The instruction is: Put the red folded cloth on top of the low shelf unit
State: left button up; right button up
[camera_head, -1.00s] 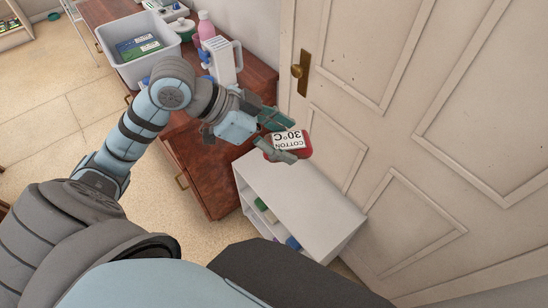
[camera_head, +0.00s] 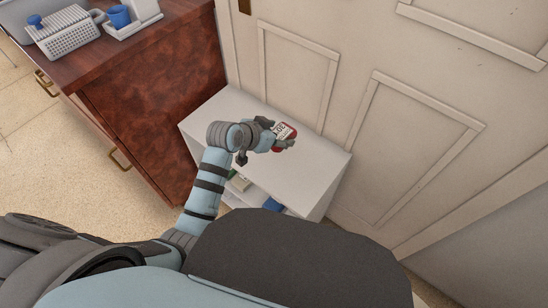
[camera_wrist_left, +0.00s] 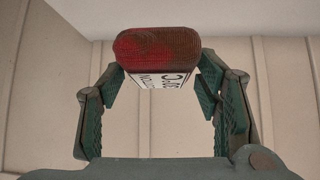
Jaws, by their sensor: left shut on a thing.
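The red folded cloth with a white label (camera_head: 284,132) is between the fingers of my left gripper (camera_head: 281,139). The low white shelf unit (camera_head: 318,165) stands against the door wall. In the head view the cloth and gripper appear over its top; whether the cloth touches the top I cannot tell. My right gripper is not in view.
A dark red-brown dresser (camera_head: 150,100) stands left of the shelf unit. On it are a grey basket (camera_head: 72,35), a blue cup (camera_head: 119,16) and a white tray (camera_head: 137,26). A panelled door (camera_head: 380,110) rises behind the unit. Its visible top holds nothing else.

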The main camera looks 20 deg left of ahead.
pick_arm(q)
notch_tip(320, 180, down, 10)
jog(key=b, duration=0.3)
jog(key=shift+f+b, duration=0.15)
jog(key=shift+b, duration=0.2)
jog(key=o, duration=1.1)
jog(key=shift+c, duration=0.2)
